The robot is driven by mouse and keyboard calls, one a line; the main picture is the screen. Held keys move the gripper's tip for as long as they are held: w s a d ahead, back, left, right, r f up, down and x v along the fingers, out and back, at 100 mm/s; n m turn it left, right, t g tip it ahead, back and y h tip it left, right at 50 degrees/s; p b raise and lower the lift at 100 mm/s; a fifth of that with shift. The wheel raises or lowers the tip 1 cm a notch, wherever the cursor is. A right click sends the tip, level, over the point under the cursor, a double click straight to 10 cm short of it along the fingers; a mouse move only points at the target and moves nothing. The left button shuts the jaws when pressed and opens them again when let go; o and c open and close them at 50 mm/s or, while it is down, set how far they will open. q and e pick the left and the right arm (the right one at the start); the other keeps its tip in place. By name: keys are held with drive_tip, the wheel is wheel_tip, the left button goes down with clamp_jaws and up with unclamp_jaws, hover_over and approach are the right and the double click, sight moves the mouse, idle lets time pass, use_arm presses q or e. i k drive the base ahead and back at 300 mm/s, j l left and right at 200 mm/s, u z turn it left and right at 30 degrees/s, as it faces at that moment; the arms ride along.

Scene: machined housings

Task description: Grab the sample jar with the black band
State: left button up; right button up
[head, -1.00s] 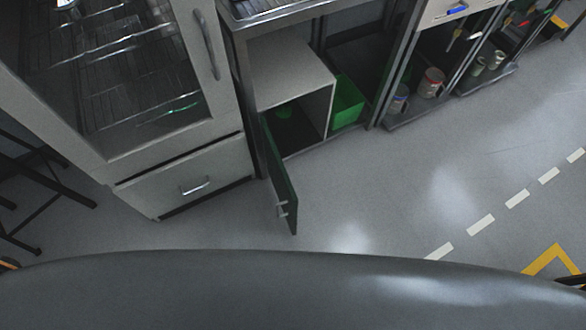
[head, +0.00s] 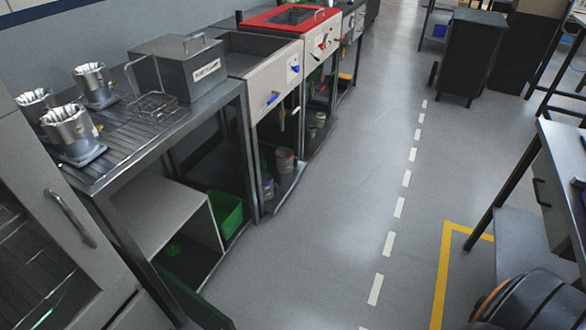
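No jar with a clear black band can be made out. Two jars stand on the low shelf under the bench in the head view: a grey jar with a bluish band (head: 268,187) and a pale jar with a reddish band (head: 285,160). Smaller pale greenish jars (head: 313,129) stand farther along, too small to tell their bands. Neither of my grippers is in view.
A steel bench (head: 205,108) on the left carries metal cups (head: 72,132) and a grey box (head: 178,68). A green bin (head: 224,215) sits below. A red-topped unit (head: 290,19) stands beyond. A dark table (head: 565,150) is right. The floor between is open.

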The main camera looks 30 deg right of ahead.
sight(311, 131)
drive_tip(key=z, duration=1.05)
drive_tip(key=i+l+z, duration=0.25)
drive_tip(key=i, duration=0.65)
drive_tip(key=i+z, duration=0.3)
drive_tip(key=i, duration=0.6)
drive_tip(key=i+l+u, duration=0.1)
drive_tip(key=i+u, duration=0.25)
drive_tip(key=i, duration=0.15)
drive_tip(key=i+l+u, duration=0.2)
drive_tip(key=i+u, duration=0.15)
drive_tip(key=i, duration=0.15)
drive_tip(key=i+l+u, duration=0.35)
drive_tip(key=i+l, duration=0.05)
drive_tip(key=i, duration=0.1)
